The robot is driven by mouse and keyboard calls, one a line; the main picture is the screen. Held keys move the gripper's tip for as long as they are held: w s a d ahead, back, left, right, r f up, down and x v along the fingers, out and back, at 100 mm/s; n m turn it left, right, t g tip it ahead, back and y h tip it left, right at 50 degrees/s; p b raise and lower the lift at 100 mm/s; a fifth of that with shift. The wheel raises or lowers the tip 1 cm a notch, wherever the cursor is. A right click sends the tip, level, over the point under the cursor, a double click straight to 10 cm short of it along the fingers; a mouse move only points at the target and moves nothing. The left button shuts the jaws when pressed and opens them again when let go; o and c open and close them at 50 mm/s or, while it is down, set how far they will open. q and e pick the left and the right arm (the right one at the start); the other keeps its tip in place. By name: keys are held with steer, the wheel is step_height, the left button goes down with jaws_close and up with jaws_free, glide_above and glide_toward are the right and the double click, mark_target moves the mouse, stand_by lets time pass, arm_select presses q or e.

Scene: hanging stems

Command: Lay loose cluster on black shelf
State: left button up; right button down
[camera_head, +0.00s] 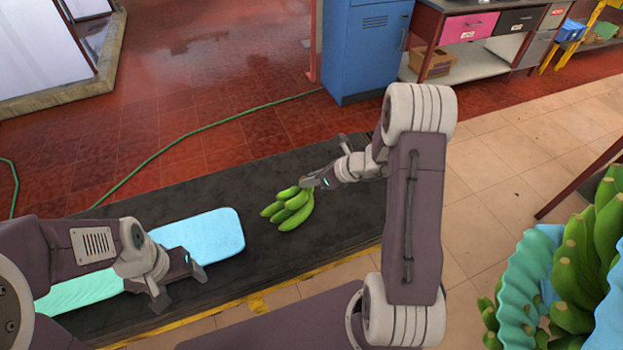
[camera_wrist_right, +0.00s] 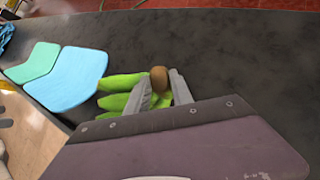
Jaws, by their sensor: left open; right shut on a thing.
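A loose cluster of green bananas (camera_head: 290,207) is at the middle of the black shelf (camera_head: 330,217), to the right of a light blue pad. My right gripper (camera_head: 307,184) is shut on the cluster's stem end. In the right wrist view the cluster (camera_wrist_right: 120,92) shows between the fingers (camera_wrist_right: 160,90), with its brown crown at the top and the fruit pointing left. It is at or just above the shelf surface; I cannot tell if it touches. My left gripper (camera_head: 180,287) is open and empty over the shelf's near edge, beside the blue pad.
A light blue pad (camera_head: 205,235) and a mint green pad (camera_head: 80,292) lie on the shelf's left part. Hanging green bananas (camera_head: 585,240) with teal sheets between them are at the right. A blue cabinet (camera_head: 365,45) stands behind. Bare shelf lies around the cluster.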

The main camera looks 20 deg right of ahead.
steer(key=shift+f, duration=0.15)
steer(key=c, duration=1)
jaws_free()
steer(key=shift+c, duration=0.2)
steer(key=p+v, duration=0.1)
steer(key=v, duration=0.8)
